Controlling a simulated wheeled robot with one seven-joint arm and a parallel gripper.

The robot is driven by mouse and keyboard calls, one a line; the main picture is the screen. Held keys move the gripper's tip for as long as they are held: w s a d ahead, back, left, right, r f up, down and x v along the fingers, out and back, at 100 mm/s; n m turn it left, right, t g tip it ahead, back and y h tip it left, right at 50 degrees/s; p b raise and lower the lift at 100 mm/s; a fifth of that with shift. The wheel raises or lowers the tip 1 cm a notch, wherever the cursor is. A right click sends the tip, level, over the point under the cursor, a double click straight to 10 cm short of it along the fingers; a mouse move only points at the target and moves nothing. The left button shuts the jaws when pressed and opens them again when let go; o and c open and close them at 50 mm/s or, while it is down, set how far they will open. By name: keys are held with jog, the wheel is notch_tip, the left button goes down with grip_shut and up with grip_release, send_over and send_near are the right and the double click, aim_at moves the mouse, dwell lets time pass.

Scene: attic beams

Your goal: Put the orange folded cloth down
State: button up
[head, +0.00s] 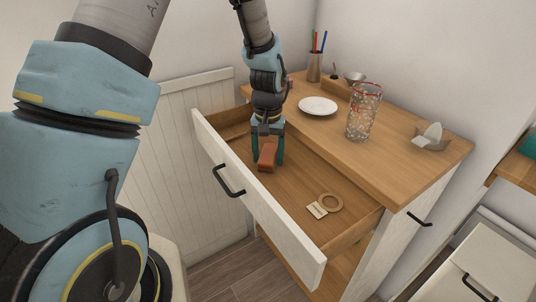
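The orange folded cloth (267,157) shows in the head view as a small orange-brown block between the two teal fingers of my gripper (267,161). My gripper points down, with a finger on each side of the cloth, and looks shut on it. The cloth is over the left part of the open drawer (290,188). I cannot tell whether its lower edge touches the drawer floor. The fingers partly hide the sides of the cloth.
A wooden ring (330,202) and a small tag (317,210) lie in the drawer's right part. On the dresser top (400,150) stand a white plate (318,106), a patterned glass (363,112), a pen cup (315,68) and a small holder (430,139). The drawer's middle is clear.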

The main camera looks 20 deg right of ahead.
aim_at(268, 155)
jog(key=shift+o, duration=0.9)
notch_tip(268, 155, up, 12)
jog(key=b, duration=0.1)
jog(key=s+a+n+t, duration=0.1)
jog(key=s+a+n, duration=0.2)
jog(key=a, duration=2.6)
jog(key=n, duration=0.2)
jog(key=shift+s+a+n+t, duration=0.15)
jog(key=shift+a+n+t, duration=0.15)
jog(key=shift+a, duration=0.05)
